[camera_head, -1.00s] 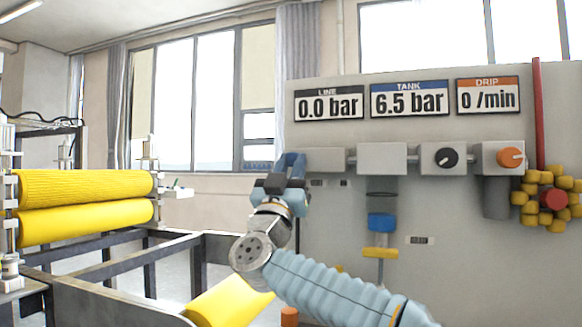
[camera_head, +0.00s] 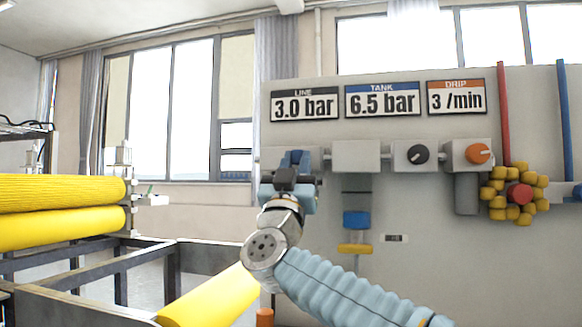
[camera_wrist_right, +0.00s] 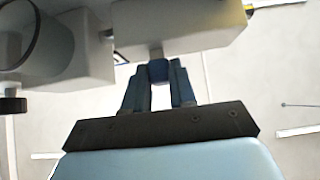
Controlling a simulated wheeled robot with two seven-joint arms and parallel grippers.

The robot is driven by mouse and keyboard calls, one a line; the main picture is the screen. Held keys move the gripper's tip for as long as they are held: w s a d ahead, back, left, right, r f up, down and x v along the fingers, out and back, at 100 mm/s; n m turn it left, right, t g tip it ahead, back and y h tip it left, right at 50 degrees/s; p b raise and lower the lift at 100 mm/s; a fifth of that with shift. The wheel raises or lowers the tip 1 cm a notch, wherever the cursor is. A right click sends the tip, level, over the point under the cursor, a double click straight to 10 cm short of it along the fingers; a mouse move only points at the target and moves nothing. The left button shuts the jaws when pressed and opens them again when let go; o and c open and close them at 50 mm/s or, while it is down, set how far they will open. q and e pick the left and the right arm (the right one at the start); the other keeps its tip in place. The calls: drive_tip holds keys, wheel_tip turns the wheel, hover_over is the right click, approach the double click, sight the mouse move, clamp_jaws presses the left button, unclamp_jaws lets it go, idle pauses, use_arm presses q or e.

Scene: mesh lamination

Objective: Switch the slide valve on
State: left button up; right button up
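The slide valve is the leftmost fitting on the grey panel, mostly hidden by my right gripper in the head view. In the wrist view its blue sleeve (camera_wrist_right: 158,70) sits on a short metal stem below a light block. My right gripper (camera_head: 294,165) is at the valve, and in the wrist view its two blue fingers (camera_wrist_right: 158,84) stand on either side of the sleeve, with no clear gap at the tips; it appears shut on it. The LINE display (camera_head: 305,105) reads 3.0 bar. My left gripper is not in view.
The TANK display (camera_head: 383,100) reads 6.5 bar and the DRIP display (camera_head: 456,97) 3 /min. A black knob (camera_head: 418,154), an orange knob (camera_head: 478,153) and a yellow-lobed handwheel (camera_head: 518,194) lie to the right. Yellow rollers (camera_head: 60,208) stand at left.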

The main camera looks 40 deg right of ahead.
drive_tip(key=o, duration=0.5)
drive_tip(key=shift+s+d, duration=0.2)
drive_tip(key=shift+c, duration=0.2)
drive_tip(key=b+v, duration=0.4)
drive_tip(key=v, duration=1)
drive_tip(key=shift+w+r, duration=0.1)
